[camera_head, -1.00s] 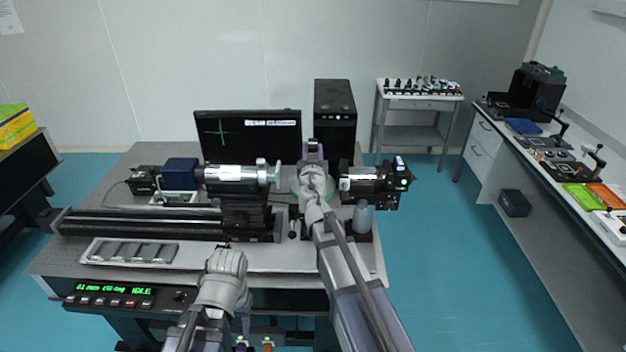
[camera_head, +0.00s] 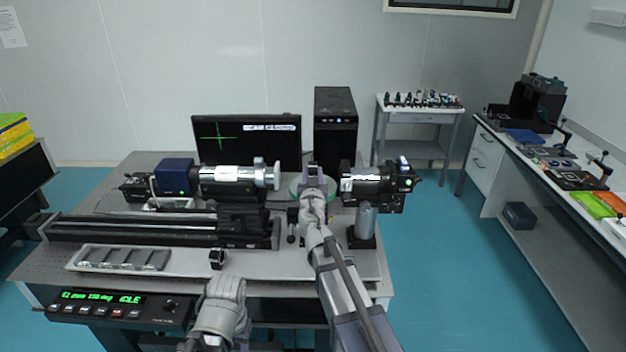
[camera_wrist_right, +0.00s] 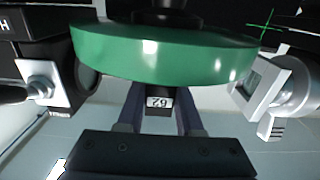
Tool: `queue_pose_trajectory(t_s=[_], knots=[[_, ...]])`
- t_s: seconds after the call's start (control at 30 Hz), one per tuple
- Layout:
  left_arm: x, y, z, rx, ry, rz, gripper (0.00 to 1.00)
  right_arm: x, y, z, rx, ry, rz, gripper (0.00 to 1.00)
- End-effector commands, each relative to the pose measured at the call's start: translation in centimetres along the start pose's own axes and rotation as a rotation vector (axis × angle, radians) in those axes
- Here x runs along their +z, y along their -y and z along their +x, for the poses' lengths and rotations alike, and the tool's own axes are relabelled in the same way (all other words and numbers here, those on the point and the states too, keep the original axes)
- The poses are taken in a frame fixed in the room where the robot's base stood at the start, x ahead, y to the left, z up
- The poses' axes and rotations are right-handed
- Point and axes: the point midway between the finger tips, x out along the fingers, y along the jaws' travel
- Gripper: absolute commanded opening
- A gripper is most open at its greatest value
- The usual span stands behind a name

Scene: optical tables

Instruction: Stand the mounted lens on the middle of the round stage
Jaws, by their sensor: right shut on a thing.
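The round stage (camera_head: 295,188) is a pale disc with a green rim, between two horizontal barrels on the bench. Its green rim (camera_wrist_right: 165,55) fills the upper part of the right wrist view. My right gripper (camera_head: 312,172) is over the stage, partly covering it. In the right wrist view its fingers are shut on a dark mount with a white number label (camera_wrist_right: 159,101), which I take as the mounted lens. The glass is not visible, and I cannot tell whether the mount touches the stage.
A silver barrel (camera_head: 235,178) stands left of the stage and a black one (camera_head: 375,183) right. The monitor (camera_head: 245,140) and computer tower (camera_head: 335,130) are behind.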

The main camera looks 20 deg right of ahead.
Motion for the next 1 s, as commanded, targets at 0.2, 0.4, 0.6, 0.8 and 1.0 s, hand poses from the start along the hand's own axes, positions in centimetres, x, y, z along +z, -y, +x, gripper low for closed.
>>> queue_pose_trajectory(t_s=[0.2,0.4,0.6,0.8,1.0], knots=[[0.0,0.0,0.04,0.0,0.0,0.0,0.5,0.04,0.0,-0.01,0.0,0.0,0.0,0.0],[-0.01,-0.01,0.14,0.0,0.0,0.0,0.5,0.14,0.0,0.0,0.0,0.0,0.0,0.48],[-0.01,-0.01,0.14,0.0,0.0,0.0,0.5,0.14,0.0,0.0,0.0,0.0,0.0,0.65],[-0.01,-0.01,0.11,0.0,0.0,0.0,0.5,0.11,0.0,-0.01,0.0,0.0,0.0,0.65],[0.01,0.02,-0.18,0.0,0.0,0.0,0.5,-0.18,-0.02,-0.52,0.0,0.0,0.0,0.65]])
